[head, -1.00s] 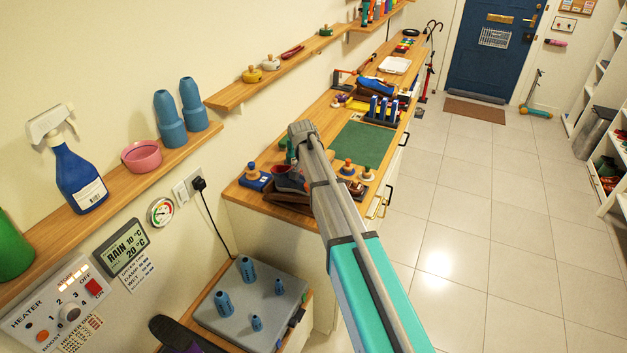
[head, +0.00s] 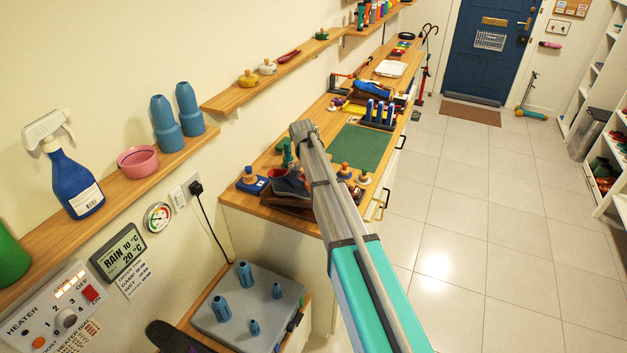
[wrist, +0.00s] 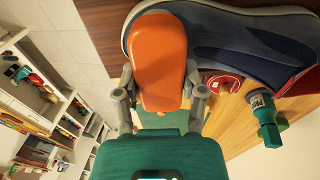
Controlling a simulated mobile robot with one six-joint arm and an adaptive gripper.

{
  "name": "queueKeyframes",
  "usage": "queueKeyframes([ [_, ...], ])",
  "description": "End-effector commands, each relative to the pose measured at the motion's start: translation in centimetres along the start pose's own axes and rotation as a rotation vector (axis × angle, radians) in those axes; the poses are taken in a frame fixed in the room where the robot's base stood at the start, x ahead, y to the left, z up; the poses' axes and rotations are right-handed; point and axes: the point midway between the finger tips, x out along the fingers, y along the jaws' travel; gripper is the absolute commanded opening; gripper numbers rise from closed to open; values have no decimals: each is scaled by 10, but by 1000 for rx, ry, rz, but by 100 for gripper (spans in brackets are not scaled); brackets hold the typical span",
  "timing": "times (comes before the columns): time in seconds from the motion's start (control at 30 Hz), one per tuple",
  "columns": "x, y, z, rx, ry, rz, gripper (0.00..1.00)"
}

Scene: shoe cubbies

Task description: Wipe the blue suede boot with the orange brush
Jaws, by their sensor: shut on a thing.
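In the wrist view my gripper (wrist: 160,95) is shut on the orange brush (wrist: 158,58), one finger on each side of it. The blue suede boot (wrist: 235,42) lies just beyond, with a pale and red sole edge. The brush overlaps the boot's left end in this view; I cannot tell if they touch. In the head view the boot (head: 290,186) shows as a dark shape on the counter, left of my arm and partly hidden by it. My gripper and the brush are hidden there.
A red tin (wrist: 222,84) and a green bottle (wrist: 266,120) stand close to the boot. Wooden-knobbed items (head: 250,180) stand on the wooden counter, near a green mat (head: 362,146). A wall shelf (head: 150,165) runs along the left. The tiled floor at right is clear.

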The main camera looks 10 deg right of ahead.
Motion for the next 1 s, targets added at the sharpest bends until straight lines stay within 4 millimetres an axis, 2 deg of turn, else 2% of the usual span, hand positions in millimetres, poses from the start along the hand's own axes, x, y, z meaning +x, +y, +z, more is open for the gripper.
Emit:
queueKeyframes([
  [0.27,0,0,-1,0,0,0,15],
  [0.7,3,-1,-25,1,1,0,15],
  [1.0,3,0,-28,1,2,0,15],
])
